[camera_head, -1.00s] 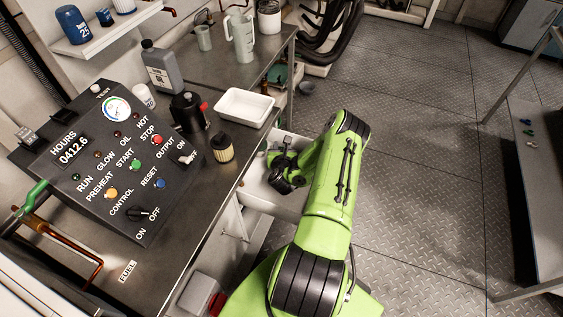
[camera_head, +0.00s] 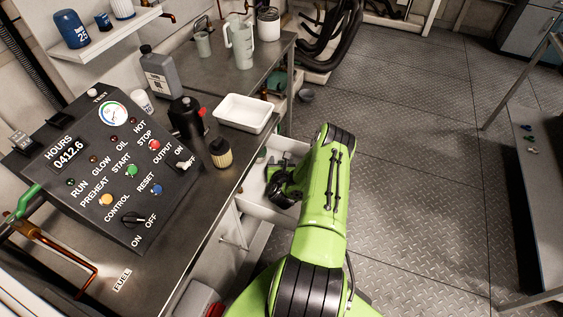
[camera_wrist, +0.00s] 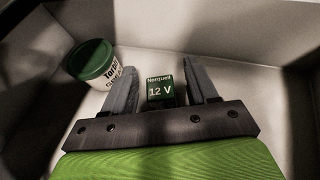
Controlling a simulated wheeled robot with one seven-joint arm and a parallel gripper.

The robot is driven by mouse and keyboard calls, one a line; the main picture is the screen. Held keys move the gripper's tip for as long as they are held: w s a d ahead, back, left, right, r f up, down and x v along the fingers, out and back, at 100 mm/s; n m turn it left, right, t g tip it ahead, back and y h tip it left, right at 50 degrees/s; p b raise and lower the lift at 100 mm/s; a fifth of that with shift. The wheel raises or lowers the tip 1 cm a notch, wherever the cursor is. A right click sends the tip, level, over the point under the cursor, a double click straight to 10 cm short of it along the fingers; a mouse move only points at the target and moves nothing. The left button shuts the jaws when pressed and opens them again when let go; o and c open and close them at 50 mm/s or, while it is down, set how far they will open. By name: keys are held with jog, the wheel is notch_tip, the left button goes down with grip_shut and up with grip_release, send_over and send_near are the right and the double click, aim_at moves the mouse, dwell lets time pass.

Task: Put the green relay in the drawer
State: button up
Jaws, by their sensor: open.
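The green relay (camera_wrist: 160,88), a small dark green block marked "12 V", is in the wrist view. It is between the two fingers of my gripper (camera_wrist: 162,80), which are apart with a gap showing on each side of it. The relay appears to be inside the light-coloured drawer (camera_wrist: 240,45), whose walls surround it. In the head view the open drawer (camera_head: 262,208) juts out from under the bench, and my arm reaches down into it. The relay is hidden there behind my arm.
A white tub with a green lid (camera_wrist: 92,62) stands in the drawer, close to the left finger. On the bench are a control panel (camera_head: 110,165), a filter (camera_head: 221,153) and a white tray (camera_head: 245,113). Open floor (camera_head: 420,180) lies right of my arm.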

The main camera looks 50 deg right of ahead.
jog(key=shift+a+r, duration=0.15)
jog(key=shift+r, duration=0.1)
jog(key=b+v, duration=0.1)
jog(key=v, duration=1)
jog(key=shift+s+a+r, duration=0.2)
jog(key=shift+s, duration=0.05)
